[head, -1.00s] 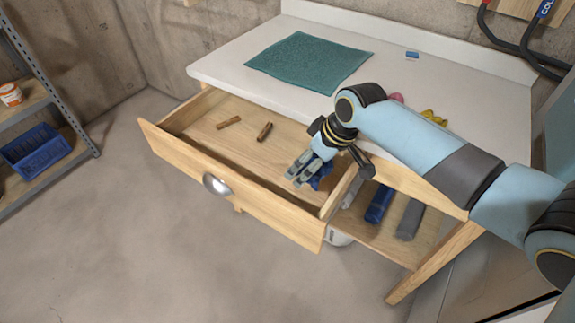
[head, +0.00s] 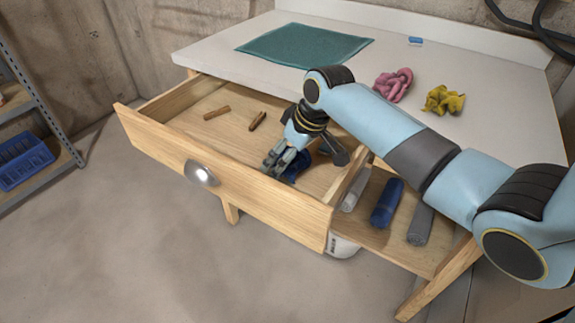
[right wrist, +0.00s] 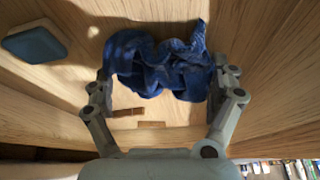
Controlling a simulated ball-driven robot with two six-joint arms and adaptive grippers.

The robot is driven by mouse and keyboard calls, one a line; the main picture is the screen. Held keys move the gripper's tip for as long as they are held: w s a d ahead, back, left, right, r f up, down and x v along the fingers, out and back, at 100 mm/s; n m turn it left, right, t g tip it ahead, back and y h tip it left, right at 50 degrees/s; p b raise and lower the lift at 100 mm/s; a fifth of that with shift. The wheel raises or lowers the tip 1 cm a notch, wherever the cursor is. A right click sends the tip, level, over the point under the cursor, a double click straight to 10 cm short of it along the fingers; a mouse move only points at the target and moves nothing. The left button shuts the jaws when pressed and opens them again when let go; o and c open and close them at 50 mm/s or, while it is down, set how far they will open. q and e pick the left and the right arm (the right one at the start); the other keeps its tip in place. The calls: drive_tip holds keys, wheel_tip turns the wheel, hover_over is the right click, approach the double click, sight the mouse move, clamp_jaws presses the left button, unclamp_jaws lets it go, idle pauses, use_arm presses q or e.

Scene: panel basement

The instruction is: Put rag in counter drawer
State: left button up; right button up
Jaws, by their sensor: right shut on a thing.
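The blue rag (head: 297,165) is crumpled and partly hidden by my right gripper. In the right wrist view the rag (right wrist: 160,62) spans the space between both fingers. My right gripper (head: 278,164) is shut on it, with the fingers pointing down inside the right part of the drawer. I cannot tell whether the rag touches the drawer floor. The counter drawer (head: 150,141) is pulled open below the white countertop, with a round metal handle on its front. My left gripper is not in view.
Two brown sticks (head: 217,112) (head: 257,121) lie in the drawer. A teal mat (head: 305,45), a pink cloth (head: 394,85) and a yellow cloth (head: 443,100) lie on the countertop. Rolled items, including a blue roll (head: 387,203), lie on the lower shelf. Shelving stands at left.

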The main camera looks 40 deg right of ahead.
drive_tip(key=o, duration=0.6)
drive_tip(key=shift+o, duration=0.2)
drive_tip(key=p+v, duration=0.2)
drive_tip(key=v, duration=1)
drive_tip(key=shift+p, duration=0.35)
drive_tip(key=shift+r, duration=0.1)
